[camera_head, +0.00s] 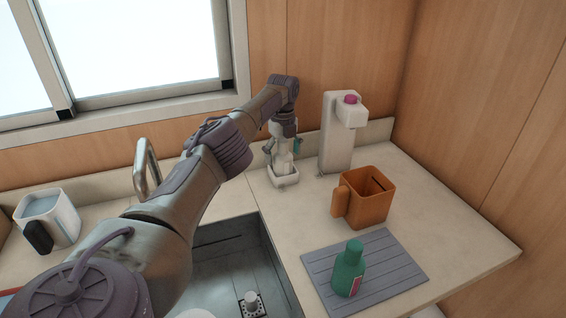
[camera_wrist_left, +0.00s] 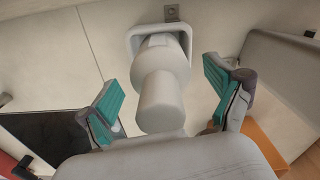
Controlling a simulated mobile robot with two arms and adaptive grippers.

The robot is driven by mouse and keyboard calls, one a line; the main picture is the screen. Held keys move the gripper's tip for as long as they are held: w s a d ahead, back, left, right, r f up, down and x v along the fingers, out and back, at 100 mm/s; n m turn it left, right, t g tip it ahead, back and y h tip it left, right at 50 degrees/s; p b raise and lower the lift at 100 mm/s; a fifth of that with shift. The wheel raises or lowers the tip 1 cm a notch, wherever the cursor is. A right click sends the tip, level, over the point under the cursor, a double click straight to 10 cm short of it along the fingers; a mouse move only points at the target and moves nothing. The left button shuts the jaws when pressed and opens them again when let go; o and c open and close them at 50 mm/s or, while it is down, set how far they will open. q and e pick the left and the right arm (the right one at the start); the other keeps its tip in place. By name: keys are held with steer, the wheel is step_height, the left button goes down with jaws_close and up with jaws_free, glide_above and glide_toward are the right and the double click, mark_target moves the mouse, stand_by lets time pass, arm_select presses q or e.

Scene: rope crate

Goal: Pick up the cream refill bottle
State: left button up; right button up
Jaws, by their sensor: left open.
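The cream refill bottle (camera_wrist_left: 160,102) stands in a small white holder (camera_wrist_left: 133,42) in the left wrist view. In the head view the bottle (camera_head: 283,164) is partly covered by my gripper, and the holder (camera_head: 285,181) sits on the counter near the back wall. My left gripper (camera_head: 283,148) is above the bottle with its fingers pointing down. In the left wrist view its teal pads (camera_wrist_left: 164,98) are spread on either side of the bottle, with visible gaps. The gripper is open and holds nothing. My right gripper is not in view.
A white dispenser (camera_head: 337,140) with a pink button stands just right of the holder. An orange mug (camera_head: 372,203) and a green bottle (camera_head: 349,270) on a grey mat (camera_head: 394,262) are further forward. The sink (camera_head: 222,262) and faucet (camera_head: 147,165) are left.

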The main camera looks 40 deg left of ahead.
mark_target(283, 140)
arm_select(q)
steer(key=shift+w+f, duration=0.1)
steer(key=shift+f, duration=0.8)
steer(key=shift+r, duration=0.1)
steer(key=shift+c, duration=0.4)
steer(key=c, duration=1.2)
steer(key=shift+o, duration=0.2)
step_height(283, 140, up, 5)
steer(key=p, duration=0.4)
steer(key=shift+f, duration=0.2)
steer(key=s+d+r+p, duration=0.5)
steer(key=d+p, duration=0.5)
steer(key=p, duration=0.8)
steer(key=shift+s+r, duration=0.4)
steer(key=shift+r, duration=0.25)
